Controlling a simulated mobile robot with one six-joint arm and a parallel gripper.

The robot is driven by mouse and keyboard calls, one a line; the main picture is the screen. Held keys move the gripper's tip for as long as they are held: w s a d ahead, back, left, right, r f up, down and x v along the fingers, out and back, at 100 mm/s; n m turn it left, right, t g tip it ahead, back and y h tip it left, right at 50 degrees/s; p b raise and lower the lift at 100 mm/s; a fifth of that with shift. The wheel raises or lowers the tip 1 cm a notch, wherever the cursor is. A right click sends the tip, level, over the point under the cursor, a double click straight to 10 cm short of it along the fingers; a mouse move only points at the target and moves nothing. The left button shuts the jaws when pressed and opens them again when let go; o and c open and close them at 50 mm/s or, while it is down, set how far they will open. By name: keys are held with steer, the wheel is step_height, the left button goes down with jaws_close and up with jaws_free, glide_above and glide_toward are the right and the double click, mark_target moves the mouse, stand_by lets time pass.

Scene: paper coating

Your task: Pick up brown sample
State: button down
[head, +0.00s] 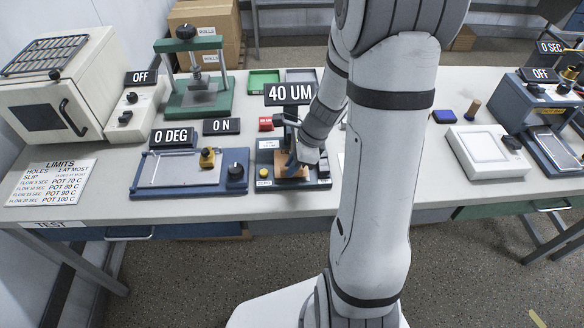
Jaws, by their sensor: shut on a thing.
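The brown sample (291,171) is a small flat brown piece on the dark device (265,173) under the "40 UM" sign, in the middle of the table. My gripper (294,161) points down at the sample and is shut on it. The sample still appears low over the device's plate; I cannot tell whether it touches. The fingers and part of the sample are hidden by my gripper and arm.
A blue coater (150,185) with a yellow weight stands just left. A green press (196,103) is at back left. A white scale (487,150) is to the right. Green (263,78) and grey (301,75) trays lie behind. My arm hides some of the table.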

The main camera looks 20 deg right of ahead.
steer(key=s+a+b, duration=0.2)
steer(key=s+b, duration=0.5)
steer(key=s, duration=0.2)
steer(key=s+a+b, duration=0.3)
steer(key=s+b, duration=0.5)
steer(key=w+d, duration=0.2)
steer(key=w, duration=0.5)
steer(key=shift+w+d+f, duration=0.2)
steer(key=shift+w+f, duration=0.1)
steer(key=shift+f, duration=0.15)
stand_by(0.3)
step_height(320, 180, up, 6)
steer(key=p, duration=0.6)
stand_by(0.4)
